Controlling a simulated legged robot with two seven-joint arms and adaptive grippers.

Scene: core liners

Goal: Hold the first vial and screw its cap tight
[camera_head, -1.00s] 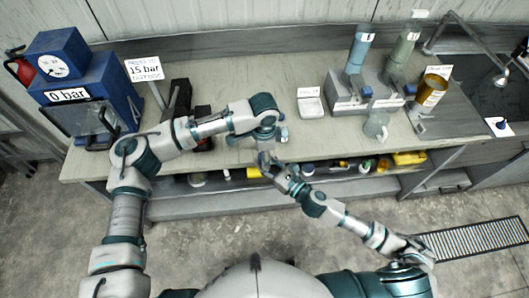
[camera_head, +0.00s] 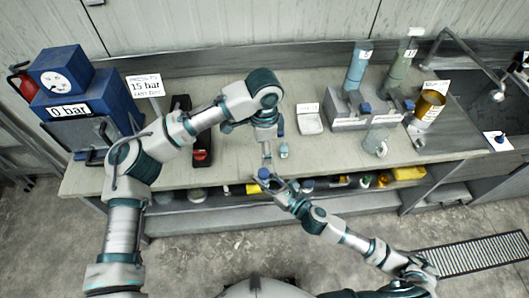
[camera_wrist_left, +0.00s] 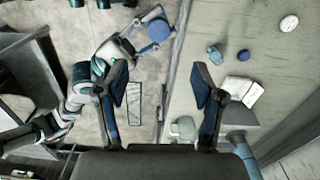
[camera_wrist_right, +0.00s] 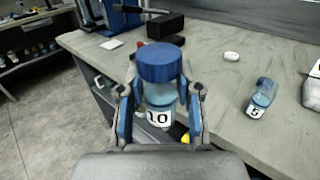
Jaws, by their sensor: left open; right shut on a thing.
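A clear blue vial labelled 10 (camera_wrist_right: 160,95) with a blue cap (camera_wrist_right: 160,62) is upright in my right gripper (camera_wrist_right: 160,112), which is shut around its body. In the head view the cap (camera_head: 264,173) shows in my right gripper (camera_head: 272,183), just off the bench's front edge. My left gripper (camera_wrist_left: 160,95) is open and empty. In the left wrist view the cap (camera_wrist_left: 158,30) is apart from its fingers, beyond them. In the head view my left gripper (camera_head: 267,150) is above the bench's front edge. How tight the cap is cannot be seen.
A white scale (camera_head: 310,118), a rack (camera_head: 350,112) and a glass beaker (camera_head: 376,141) stand to the right. A blue press (camera_head: 85,100) stands at the left.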

